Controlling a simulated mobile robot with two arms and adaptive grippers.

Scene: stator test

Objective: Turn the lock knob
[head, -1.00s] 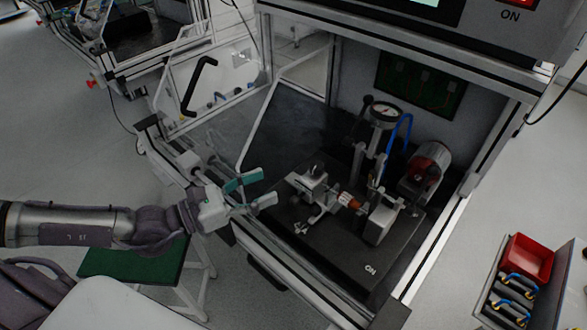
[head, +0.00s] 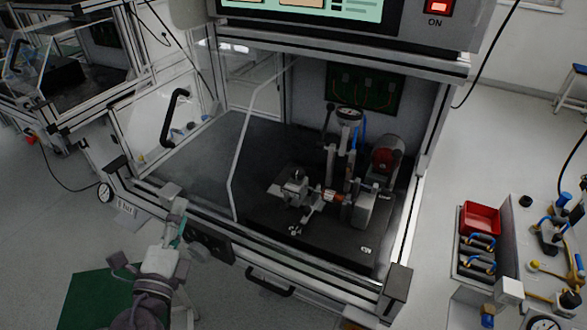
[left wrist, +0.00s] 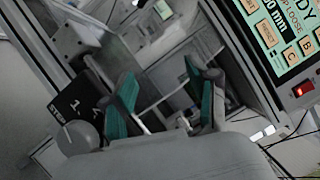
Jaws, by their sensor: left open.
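A black panel (head: 212,244) with a dark round knob (head: 198,252) sits on the front of the test machine, below the chamber sill. In the left wrist view a black plate (left wrist: 72,104) with white lettering carries a grey round knob (left wrist: 77,138), left of the fingers. I cannot tell for sure whether this is the lock knob. My left gripper (head: 150,244) is in front of the machine, just left of the panel in the head view. Its teal-padded fingers (left wrist: 165,105) are apart with nothing between them. My right gripper is not in view.
The clear door (head: 182,115) with a black handle stands at the chamber's left. A fixture (head: 300,188) sits on a dark plate inside. A drawer handle (head: 270,283) is below the sill. A red bin (head: 480,218) stands on the bench at right.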

